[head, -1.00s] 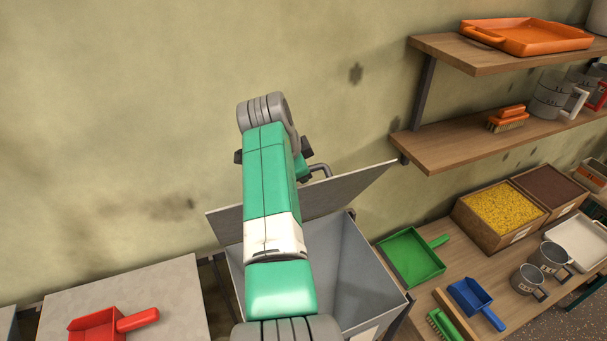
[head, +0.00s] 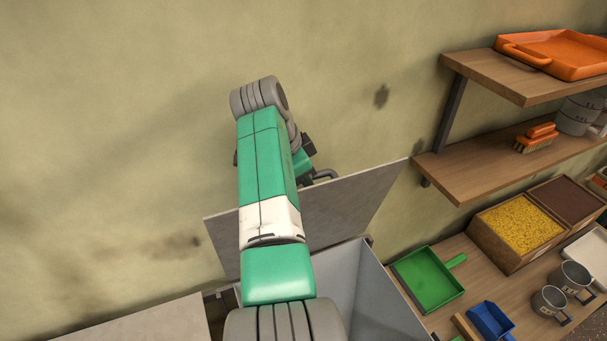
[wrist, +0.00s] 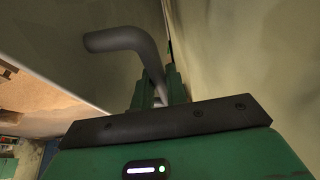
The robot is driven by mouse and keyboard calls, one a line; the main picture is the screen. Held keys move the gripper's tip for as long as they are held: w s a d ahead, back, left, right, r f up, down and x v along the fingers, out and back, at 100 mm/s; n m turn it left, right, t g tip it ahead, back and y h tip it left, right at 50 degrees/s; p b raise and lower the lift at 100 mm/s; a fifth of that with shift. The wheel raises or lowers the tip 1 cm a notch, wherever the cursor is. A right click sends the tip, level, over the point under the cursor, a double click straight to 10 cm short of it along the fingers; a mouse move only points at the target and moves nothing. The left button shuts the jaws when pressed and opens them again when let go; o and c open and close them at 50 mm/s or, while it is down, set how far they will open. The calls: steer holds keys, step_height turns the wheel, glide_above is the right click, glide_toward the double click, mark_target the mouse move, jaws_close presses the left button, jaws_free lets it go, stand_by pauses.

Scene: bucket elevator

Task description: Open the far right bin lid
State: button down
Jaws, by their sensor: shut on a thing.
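The grey bin lid (head: 350,208) is raised and stands steeply tilted at the back of the grey bin (head: 375,295), which is open at the top. The lid's bent grey handle (head: 326,174) sticks out beside my gripper (head: 307,160), and most of the gripper is hidden behind my arm in the head view. In the wrist view my gripper's green fingers (wrist: 160,92) are shut on the handle (wrist: 118,40). The lid's flat face (wrist: 85,75) fills the left of that view.
Another bin's closed lid (head: 140,325) lies at lower left. To the right, a wooden bench holds a green dustpan (head: 430,280), a blue scoop (head: 491,320), grey mugs and a box of yellow grain (head: 522,228). A wooden shelf (head: 480,165) juts out above the bench.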

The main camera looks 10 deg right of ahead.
steer(key=shift+s+d+f, duration=0.1)
steer(key=shift+f, duration=0.3)
steer(key=c, duration=1.4)
jaws_free()
steer(key=shift+s, duration=0.15)
steer(key=shift+r, duration=0.3)
steer(key=b+v, duration=0.2)
steer(key=v, duration=0.5)
steer(key=shift+r, duration=0.2)
